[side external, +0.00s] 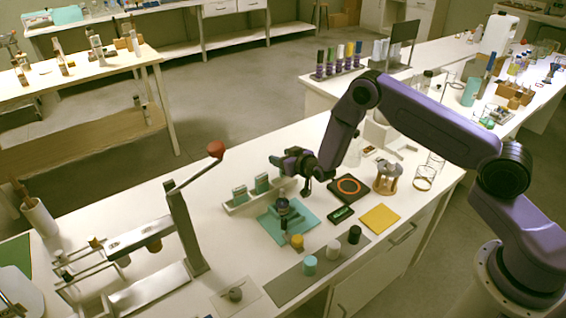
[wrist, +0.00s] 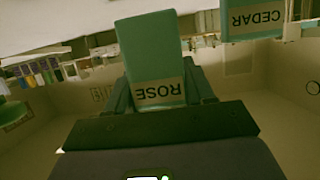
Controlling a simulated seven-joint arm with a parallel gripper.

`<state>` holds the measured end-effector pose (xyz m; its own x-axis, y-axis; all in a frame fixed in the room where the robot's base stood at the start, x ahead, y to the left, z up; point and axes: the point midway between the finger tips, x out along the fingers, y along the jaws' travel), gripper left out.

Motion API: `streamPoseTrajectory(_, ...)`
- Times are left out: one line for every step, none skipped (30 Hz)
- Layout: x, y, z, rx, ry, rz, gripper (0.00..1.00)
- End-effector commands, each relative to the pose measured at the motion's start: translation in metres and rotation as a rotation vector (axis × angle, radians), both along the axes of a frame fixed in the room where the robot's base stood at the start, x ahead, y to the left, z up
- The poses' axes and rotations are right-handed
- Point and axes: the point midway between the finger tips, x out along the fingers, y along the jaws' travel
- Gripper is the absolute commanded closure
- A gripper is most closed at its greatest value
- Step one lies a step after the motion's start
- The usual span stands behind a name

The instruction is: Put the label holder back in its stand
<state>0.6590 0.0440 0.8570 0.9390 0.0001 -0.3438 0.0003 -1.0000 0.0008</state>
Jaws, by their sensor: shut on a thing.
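My gripper (side external: 282,160) is shut on a teal label holder marked ROSE (wrist: 157,60), which reads upside down in the wrist view. In the side view the held teal piece (side external: 275,160) is small and partly hidden by the fingers. It is held above the table, near the right end of a long white stand (side external: 232,208). Two teal label holders, one on the left (side external: 240,194) and one on the right (side external: 262,183), stand upright in it. A teal holder marked CEDAR (wrist: 252,20) shows at the top right of the wrist view, apart from the held one.
A teal mat (side external: 268,225) with a dark device (side external: 283,208) lies in front of the stand. A black tray with an orange ring (side external: 348,188) and a yellow pad (side external: 380,218) lie to the right. A red-knobbed lever frame (side external: 178,205) rises at the left.

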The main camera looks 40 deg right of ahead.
Motion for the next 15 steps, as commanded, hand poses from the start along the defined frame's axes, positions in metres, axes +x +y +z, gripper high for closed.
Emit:
streamPoseTrajectory(0.0,0.0,-0.008,0.0,0.001,0.0,0.82)
streamPoseTrajectory(-0.001,0.0,-0.011,0.0,0.001,0.0,0.82)
streamPoseTrajectory(0.0,0.0,-0.014,0.001,0.0,0.0,0.82)
streamPoseTrajectory(0.0,0.0,-0.016,0.001,-0.001,0.0,0.82)
streamPoseTrajectory(0.0,0.0,-0.017,0.001,-0.001,0.0,0.82)
streamPoseTrajectory(0.0,0.0,-0.018,0.001,-0.001,0.0,0.82)
streamPoseTrajectory(0.0,0.0,-0.019,0.001,-0.002,0.0,0.82)
streamPoseTrajectory(0.0,0.0,-0.019,0.001,-0.002,0.0,0.82)
streamPoseTrajectory(0.0,0.0,-0.019,0.001,-0.002,0.0,0.82)
streamPoseTrajectory(0.0,0.0,-0.019,0.001,-0.002,0.0,0.82)
streamPoseTrajectory(0.0,0.0,-0.018,0.001,-0.002,0.0,0.82)
streamPoseTrajectory(0.0,0.0,-0.018,0.001,-0.002,0.0,0.82)
streamPoseTrajectory(0.0,0.0,-0.018,0.001,-0.002,0.0,0.82)
streamPoseTrajectory(0.0,0.0,-0.019,0.001,-0.002,0.0,0.82)
streamPoseTrajectory(0.0,0.0,-0.019,0.001,-0.002,0.0,0.82)
